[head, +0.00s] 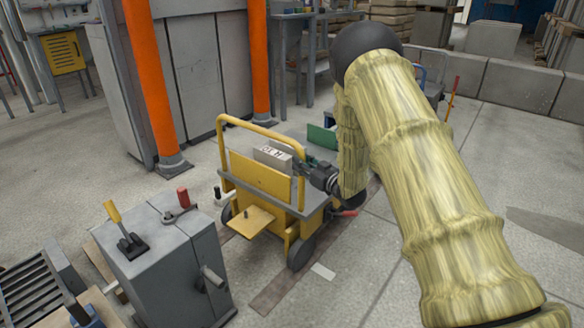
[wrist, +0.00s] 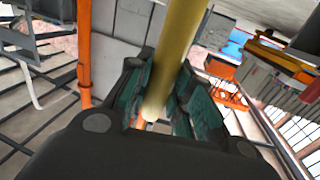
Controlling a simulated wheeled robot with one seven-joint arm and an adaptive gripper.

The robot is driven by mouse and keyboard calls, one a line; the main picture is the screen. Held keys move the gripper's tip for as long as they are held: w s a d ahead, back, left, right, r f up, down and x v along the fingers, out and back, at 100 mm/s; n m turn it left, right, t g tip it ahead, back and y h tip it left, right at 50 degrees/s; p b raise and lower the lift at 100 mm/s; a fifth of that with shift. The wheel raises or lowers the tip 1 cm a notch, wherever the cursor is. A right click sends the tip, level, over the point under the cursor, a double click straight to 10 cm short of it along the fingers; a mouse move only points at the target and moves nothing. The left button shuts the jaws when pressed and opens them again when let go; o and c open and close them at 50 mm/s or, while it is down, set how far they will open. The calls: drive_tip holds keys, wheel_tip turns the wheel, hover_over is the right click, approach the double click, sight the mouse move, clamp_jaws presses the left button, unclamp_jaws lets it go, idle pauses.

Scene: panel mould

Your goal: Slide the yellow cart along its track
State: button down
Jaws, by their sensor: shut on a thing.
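The yellow cart (head: 262,178) stands upright in the middle of the head view, with a tall tubular handle frame, dark wheels and a light block with lettering on it. The dark track strip (head: 272,292) shows on the floor by its near wheel. My gripper (head: 303,170) reaches the right side of the handle frame from the right. In the wrist view my gripper (wrist: 158,98) is shut on the yellow handle bar (wrist: 182,40), which runs between its green-lined fingers. My arm hides part of the floor beyond the cart.
A grey control box (head: 160,255) with a yellow lever and a red knob stands left of the cart. Orange posts (head: 150,80) and a grey cabinet (head: 195,60) stand behind. Concrete blocks (head: 520,85) line the back right. Bare floor lies right of my arm.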

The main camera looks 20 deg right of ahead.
drive_tip(key=w+d+p, duration=0.1)
drive_tip(key=w+d, duration=0.5)
drive_tip(key=d, duration=0.3)
drive_tip(key=shift+d+p, duration=0.3)
drive_tip(key=shift+d, duration=0.05)
drive_tip(key=c, duration=1.3)
unclamp_jaws()
drive_tip(key=shift+o, duration=0.2)
drive_tip(key=v, duration=1.2)
